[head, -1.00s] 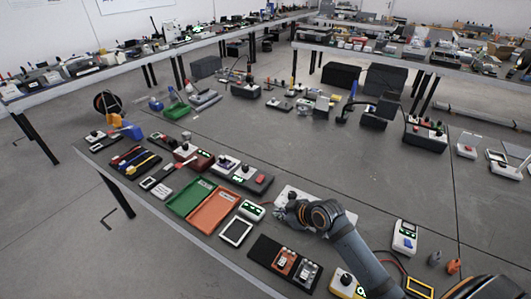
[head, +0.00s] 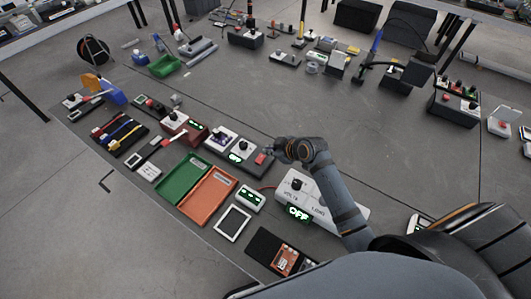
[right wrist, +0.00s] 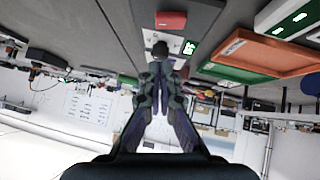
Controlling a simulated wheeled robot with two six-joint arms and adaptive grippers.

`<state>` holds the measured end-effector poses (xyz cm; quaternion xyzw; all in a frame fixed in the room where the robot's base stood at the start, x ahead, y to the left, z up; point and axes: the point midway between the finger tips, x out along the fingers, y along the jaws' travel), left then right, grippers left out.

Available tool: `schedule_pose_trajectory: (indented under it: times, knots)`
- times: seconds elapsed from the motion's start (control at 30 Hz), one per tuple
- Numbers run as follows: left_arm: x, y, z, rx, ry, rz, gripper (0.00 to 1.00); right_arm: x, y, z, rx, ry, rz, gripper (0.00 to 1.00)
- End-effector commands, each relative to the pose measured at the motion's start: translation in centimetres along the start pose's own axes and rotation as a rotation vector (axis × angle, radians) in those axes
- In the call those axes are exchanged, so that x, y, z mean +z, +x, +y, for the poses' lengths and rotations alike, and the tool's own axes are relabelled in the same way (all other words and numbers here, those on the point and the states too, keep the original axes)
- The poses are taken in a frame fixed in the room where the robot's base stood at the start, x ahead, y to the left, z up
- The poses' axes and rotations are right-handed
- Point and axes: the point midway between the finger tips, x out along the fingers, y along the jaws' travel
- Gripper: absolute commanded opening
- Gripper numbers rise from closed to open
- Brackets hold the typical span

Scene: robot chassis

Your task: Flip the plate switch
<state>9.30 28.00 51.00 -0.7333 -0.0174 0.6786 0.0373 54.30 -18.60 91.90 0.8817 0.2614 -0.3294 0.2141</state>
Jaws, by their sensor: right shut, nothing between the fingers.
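No part here carries a readable label for a plate switch. A white box with a black knob (head: 297,184) and a green display reading OFF (head: 298,213) lies left of my right forearm. A long dark base (head: 268,169) holds pale plates with black knobs and a red block (head: 261,158) at its right end. My right gripper (head: 270,150) is shut and empty beside that red block in the picture; contact cannot be told. My left gripper is out of view.
Green (head: 184,181) and orange (head: 209,197) trays lie left of the white box. A small green-display meter (head: 249,198) and a dark-screened tablet (head: 233,223) are near them. Clear grey tabletop lies behind my right gripper.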

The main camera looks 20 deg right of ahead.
Motion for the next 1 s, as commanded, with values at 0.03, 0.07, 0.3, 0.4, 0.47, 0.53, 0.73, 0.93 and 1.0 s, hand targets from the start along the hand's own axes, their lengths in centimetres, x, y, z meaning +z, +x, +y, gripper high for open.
schedule_pose_trajectory:
  times: [0.03, 0.07, 0.3, 0.4, 0.47, 0.53, 0.73, 0.93, 1.0]
  knots:
    - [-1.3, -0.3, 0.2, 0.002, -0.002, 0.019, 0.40, -0.2, 1.0, 0.0, -0.002, 0.004, 0.001, 0.00]
    - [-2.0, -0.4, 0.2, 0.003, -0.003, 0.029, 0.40, -0.2, 1.6, -0.1, -0.003, 0.003, 0.000, 0.00]
    - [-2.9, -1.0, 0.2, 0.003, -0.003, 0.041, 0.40, 1.6, 5.2, 0.0, 0.000, -0.001, -0.004, 0.00]
    - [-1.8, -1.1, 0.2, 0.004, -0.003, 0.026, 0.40, 2.4, 6.0, 0.0, 0.000, -0.001, -0.002, 0.00]
    - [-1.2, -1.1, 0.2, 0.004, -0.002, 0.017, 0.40, 2.6, 6.3, 0.0, 0.000, -0.001, -0.002, 0.00]
    - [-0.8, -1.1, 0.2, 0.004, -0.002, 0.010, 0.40, 2.8, 6.4, 0.0, 0.001, 0.000, -0.001, 0.00]
    - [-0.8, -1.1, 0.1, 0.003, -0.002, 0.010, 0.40, 2.9, 6.5, 0.0, 0.001, -0.001, 0.000, 0.00]
    - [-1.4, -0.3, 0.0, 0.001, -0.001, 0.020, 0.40, 3.4, 7.0, 0.2, -0.026, 0.026, -0.002, 0.00]
    - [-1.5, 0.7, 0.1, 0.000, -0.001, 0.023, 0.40, 3.9, 7.6, 0.5, -0.075, 0.075, -0.002, 0.00]
